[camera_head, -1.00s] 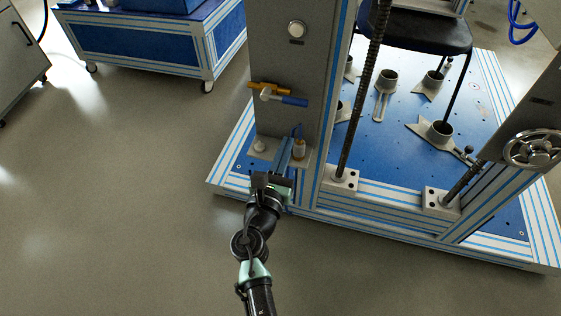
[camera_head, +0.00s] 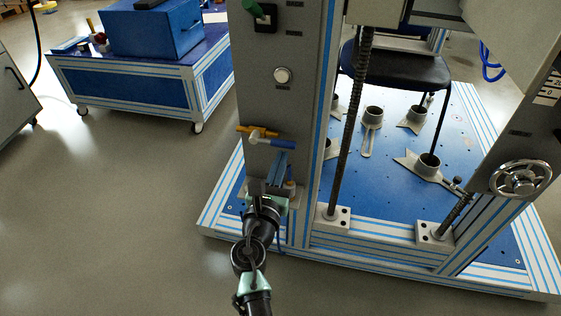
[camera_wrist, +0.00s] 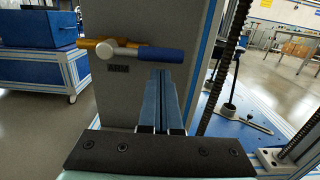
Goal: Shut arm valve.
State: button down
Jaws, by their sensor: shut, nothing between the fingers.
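The arm valve (camera_head: 262,133) is on the front face of a grey column, with a brass body and a blue lever (camera_head: 283,143) pointing right, roughly level. In the wrist view the blue lever (camera_wrist: 160,54) and brass body (camera_wrist: 92,45) sit above a small "ARM" label (camera_wrist: 118,67). My gripper (camera_head: 281,155) is shut and empty, its blue fingers pointing up toward the lever. In the wrist view the fingertips of my gripper (camera_wrist: 164,74) show just below the lever; I cannot tell whether they touch it.
A blue cart (camera_head: 130,80) stands at left; floor between is clear.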

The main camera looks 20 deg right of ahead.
jog(key=shift+d+r+n+p, duration=0.1)
jog(key=shift+r+n+p, duration=0.5)
jog(key=shift+p, duration=0.4)
jog(key=w+a+r+n+p, duration=0.1)
jog(key=r+n+p, duration=0.3)
jog(key=n+p, duration=0.4)
jog(key=w+a+r+n+y+p, duration=0.1)
jog(key=a+r+n+p, duration=0.2)
jog(key=n+p, duration=0.5)
jog(key=r+p, duration=0.1)
jog(key=p, duration=0.2)
jog(key=shift+w+r, duration=0.2)
jog(key=shift+w, duration=0.05)
